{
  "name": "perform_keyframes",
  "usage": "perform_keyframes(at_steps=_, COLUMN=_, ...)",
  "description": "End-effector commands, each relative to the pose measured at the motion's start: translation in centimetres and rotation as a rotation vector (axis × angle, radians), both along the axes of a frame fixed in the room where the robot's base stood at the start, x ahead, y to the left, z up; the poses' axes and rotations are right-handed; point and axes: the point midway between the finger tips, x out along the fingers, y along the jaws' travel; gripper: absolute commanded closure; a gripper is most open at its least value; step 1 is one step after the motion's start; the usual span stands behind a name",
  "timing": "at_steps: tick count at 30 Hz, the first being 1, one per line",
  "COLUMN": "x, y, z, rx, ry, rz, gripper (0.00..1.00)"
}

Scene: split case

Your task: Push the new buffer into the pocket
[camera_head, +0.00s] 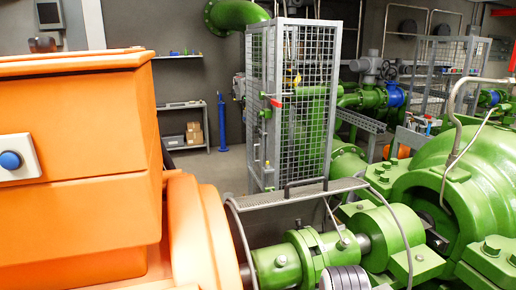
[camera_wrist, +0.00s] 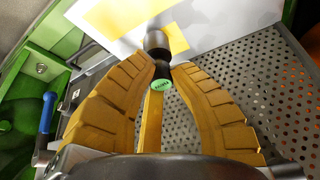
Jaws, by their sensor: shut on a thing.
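The buffer has a green round end with lettering that faces the camera. A wider dark cylinder (camera_wrist: 157,41) lies just beyond the fingertips, in line with the buffer; I cannot tell if they are one piece. I cannot make out the pocket in either view. In the head view, a green shaft coupling (camera_head: 305,255) sits between the orange housing and the green machine; my gripper is not clearly seen there.
A perforated metal plate (camera_wrist: 236,95) lies under and right of the gripper. A white sheet with yellow patches (camera_wrist: 205,22) is beyond the fingertips. A blue-handled part (camera_wrist: 47,113) is at the left. In the head view, a mesh cage (camera_head: 305,90) stands behind the coupling.

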Motion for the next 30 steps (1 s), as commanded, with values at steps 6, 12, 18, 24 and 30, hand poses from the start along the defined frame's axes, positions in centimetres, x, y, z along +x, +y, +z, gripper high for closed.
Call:
perform_keyframes(at_steps=6, x=0.0, y=0.0, z=1.9, rx=0.0, ry=-0.001, rz=0.0, gripper=1.0)
perform_keyframes(at_steps=12, x=0.0, y=0.0, z=3.3, rx=0.0, ry=-0.001, rz=0.0, gripper=1.0)
perform_keyframes(at_steps=18, x=0.0, y=0.0, z=4.0, rx=0.0, ry=0.0, rz=0.0, gripper=1.0)
perform_keyframes(at_steps=24, x=0.0, y=0.0, z=3.9, rx=0.0, ry=0.0, rz=0.0, gripper=1.0)
perform_keyframes(at_steps=30, x=0.0, y=0.0, z=3.9, rx=0.0, ry=0.0, rz=0.0, gripper=1.0)
